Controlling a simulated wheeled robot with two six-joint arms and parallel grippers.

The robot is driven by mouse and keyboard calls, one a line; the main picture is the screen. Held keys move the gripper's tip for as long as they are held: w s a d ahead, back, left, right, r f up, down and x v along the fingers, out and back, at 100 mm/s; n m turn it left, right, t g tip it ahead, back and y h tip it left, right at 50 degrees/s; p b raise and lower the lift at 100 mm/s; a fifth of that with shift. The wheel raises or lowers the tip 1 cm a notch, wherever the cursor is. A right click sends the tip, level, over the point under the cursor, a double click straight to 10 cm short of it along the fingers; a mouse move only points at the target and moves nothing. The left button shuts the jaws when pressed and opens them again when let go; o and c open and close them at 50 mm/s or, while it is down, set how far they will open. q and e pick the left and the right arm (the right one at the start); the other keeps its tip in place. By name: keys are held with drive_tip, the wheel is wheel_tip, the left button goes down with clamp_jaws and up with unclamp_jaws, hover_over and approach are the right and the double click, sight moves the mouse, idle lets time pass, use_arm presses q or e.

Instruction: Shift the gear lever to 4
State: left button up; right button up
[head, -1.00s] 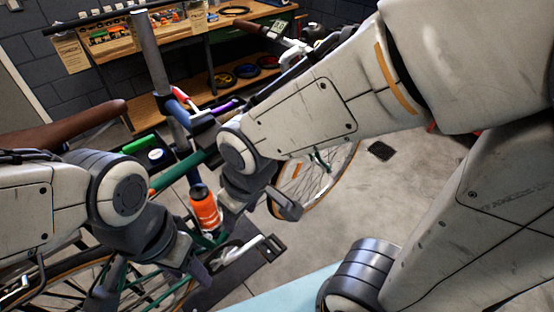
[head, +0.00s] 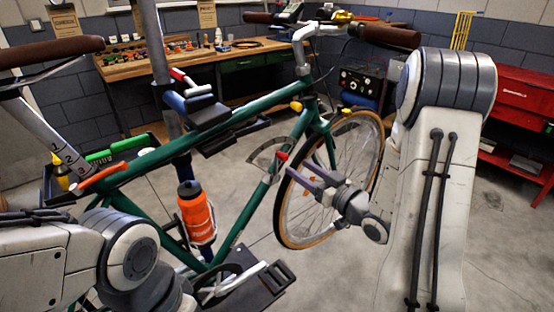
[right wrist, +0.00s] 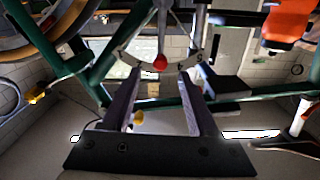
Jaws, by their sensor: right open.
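The gear lever is a short grey lever with a red knob (head: 282,157) on the green down tube, beside a pale curved scale plate (head: 264,155). In the right wrist view the red knob (right wrist: 160,63) hangs between the finger ends, against the curved plate (right wrist: 187,66). The plate's marks are too small to read surely, so I cannot tell the lever's setting. My right gripper (head: 290,172) is open, its fingers pointing left at the knob. Its two fingers (right wrist: 161,82) sit either side of the knob's line; contact is not visible. My left arm is at lower left; its fingers are out of view.
The green bike frame (head: 150,160) fills the middle, with an orange bottle (head: 197,217) and front wheel (head: 372,145) near my right gripper. A clamp (head: 190,97) grips the top. A workbench (head: 200,62) and red cabinet (head: 515,95) stand behind.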

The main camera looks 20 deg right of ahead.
sight(278, 153)
drive_tip(key=p+x, duration=0.1)
drive_tip(key=x, duration=0.9)
drive_tip(key=shift+w+r, duration=0.1)
drive_tip(key=shift+r, duration=0.05)
clamp_jaws()
idle(1.1)
